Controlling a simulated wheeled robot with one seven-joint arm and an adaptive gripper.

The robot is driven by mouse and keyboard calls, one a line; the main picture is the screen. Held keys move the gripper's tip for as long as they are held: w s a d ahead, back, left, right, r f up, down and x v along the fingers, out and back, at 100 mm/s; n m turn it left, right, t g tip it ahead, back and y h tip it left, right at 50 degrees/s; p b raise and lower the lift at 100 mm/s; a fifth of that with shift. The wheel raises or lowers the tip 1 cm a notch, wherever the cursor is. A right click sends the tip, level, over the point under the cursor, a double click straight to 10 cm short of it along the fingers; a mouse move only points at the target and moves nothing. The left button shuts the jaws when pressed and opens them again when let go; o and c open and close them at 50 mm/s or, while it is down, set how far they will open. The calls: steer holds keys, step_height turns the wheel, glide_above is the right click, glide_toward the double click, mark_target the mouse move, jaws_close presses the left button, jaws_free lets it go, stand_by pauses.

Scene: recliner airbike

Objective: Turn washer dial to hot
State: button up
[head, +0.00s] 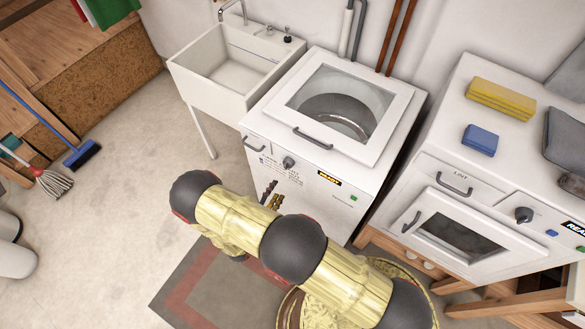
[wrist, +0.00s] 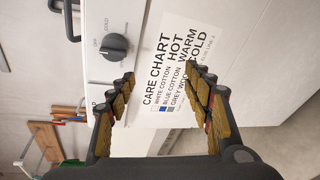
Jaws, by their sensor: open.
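The white washer (head: 381,154) stands in the middle of the head view, with a glass window in its top lid. Its dark round dial (head: 289,162) is on the upper left of the front panel. In the wrist view the dial (wrist: 115,47) is at the upper left, with "OFF" and "COLD" readable near it; its exact setting is unclear. My gripper (wrist: 159,74) is open and empty, its fingers apart in front of the panel. The dial lies beyond the left fingertip, outside the gap. In the head view my gripper (head: 271,195) is just below the dial, partly hidden by my arm.
A care chart (wrist: 180,70) with HOT, WARM and COLD is on the panel beside the dial. A white sink (head: 210,90) stands left of the washer and a dryer (head: 470,160) right. A laundry basket (head: 290,308) and mat (head: 185,290) lie below my arm.

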steer(key=n+t+h, duration=0.2)
glide_toward(288, 166)
steer(key=shift+n, duration=0.6)
steer(key=x, duration=0.8)
steer(key=shift+w+d+r, duration=0.1)
steer(key=shift+w, duration=0.15)
steer(key=shift+c, duration=1.2)
steer(key=c, duration=0.9)
